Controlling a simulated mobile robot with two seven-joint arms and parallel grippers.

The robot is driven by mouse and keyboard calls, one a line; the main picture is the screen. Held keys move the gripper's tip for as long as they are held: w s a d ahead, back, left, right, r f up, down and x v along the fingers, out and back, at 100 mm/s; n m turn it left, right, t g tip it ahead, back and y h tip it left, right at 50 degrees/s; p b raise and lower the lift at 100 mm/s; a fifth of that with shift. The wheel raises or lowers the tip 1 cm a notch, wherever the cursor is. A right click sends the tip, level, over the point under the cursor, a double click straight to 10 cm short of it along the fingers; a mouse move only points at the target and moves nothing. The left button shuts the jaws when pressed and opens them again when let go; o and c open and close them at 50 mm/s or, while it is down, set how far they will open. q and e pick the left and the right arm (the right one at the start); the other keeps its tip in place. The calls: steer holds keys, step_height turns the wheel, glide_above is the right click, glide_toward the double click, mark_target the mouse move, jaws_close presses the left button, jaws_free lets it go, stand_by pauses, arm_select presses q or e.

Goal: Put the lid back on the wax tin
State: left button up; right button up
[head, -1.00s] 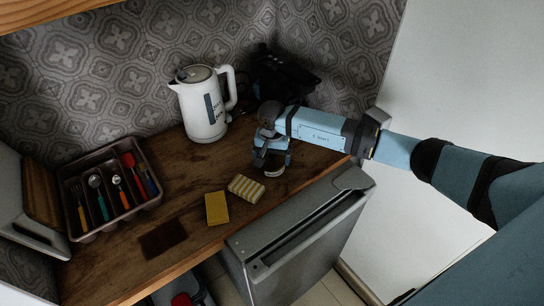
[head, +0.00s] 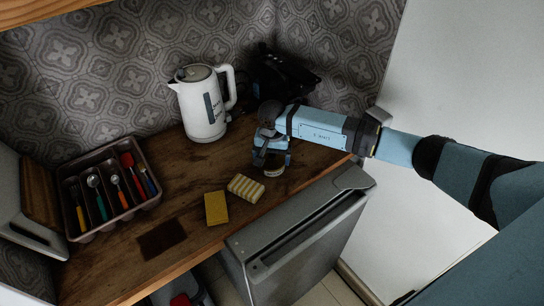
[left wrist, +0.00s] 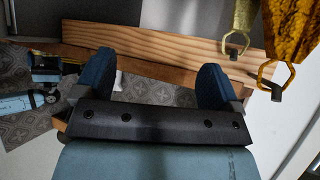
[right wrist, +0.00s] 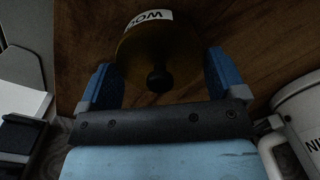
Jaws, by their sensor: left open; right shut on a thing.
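The wax tin (head: 276,172) stands on the wooden counter, its pale side partly showing under my right gripper (head: 272,160) in the head view. In the right wrist view, the round brown lid (right wrist: 150,50) with a dark knob lies between the fingers of my right gripper (right wrist: 160,66), which is shut on it. A white label with dark letters shows past its far edge. The lid is over the tin; I cannot tell whether it is seated. My left gripper (left wrist: 152,76) is open and empty in its wrist view, away from the tin.
A striped sponge (head: 246,188) and a yellow sponge (head: 216,208) lie left of the tin. A white kettle (head: 203,110) stands behind, and a cutlery tray (head: 92,231) is at left. A dark patch (head: 162,239) lies near the front edge. Cloths (left wrist: 290,35) hang near my left gripper.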

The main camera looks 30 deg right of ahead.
stand_by(0.3)
steer(key=o, duration=0.7)
steer(key=shift+r, duration=0.2)
steer(key=shift+r+p, duration=1.35)
steer(key=shift+r, duration=2)
steer(key=shift+c, duration=0.2)
jaws_close()
steer(key=shift+f, duration=0.2)
